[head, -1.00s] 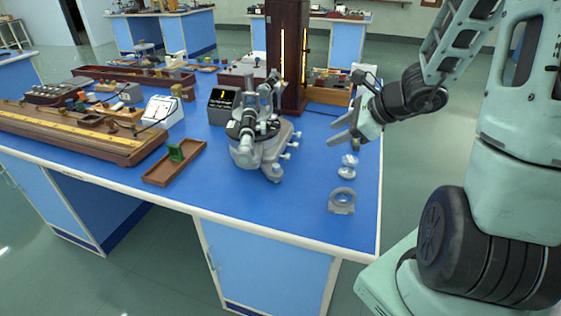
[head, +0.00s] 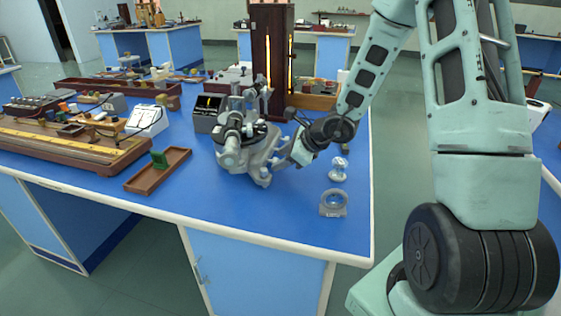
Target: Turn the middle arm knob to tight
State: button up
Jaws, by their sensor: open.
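The grey spectrometer (head: 238,150) stands on the blue bench top, with small knobs along its right side. My gripper (head: 281,163) is at that right side, with its fingers pointing left toward the knobs. It is open, and I see nothing held in it. The fingers overlap the knobs in the picture, so the middle arm knob is hidden or too small to make out. I cannot tell whether a finger touches a knob.
A glass piece on a stand (head: 338,170) and a ring-shaped holder (head: 333,204) stand to the right, near the bench edge. A dark display box (head: 207,112) and a tall wooden lamp housing (head: 257,45) stand behind. A wooden tray (head: 150,178) lies to the left.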

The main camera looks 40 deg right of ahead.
jog(key=shift+w+a+f, duration=0.2)
jog(key=shift+w+f, duration=0.1)
grip_shut()
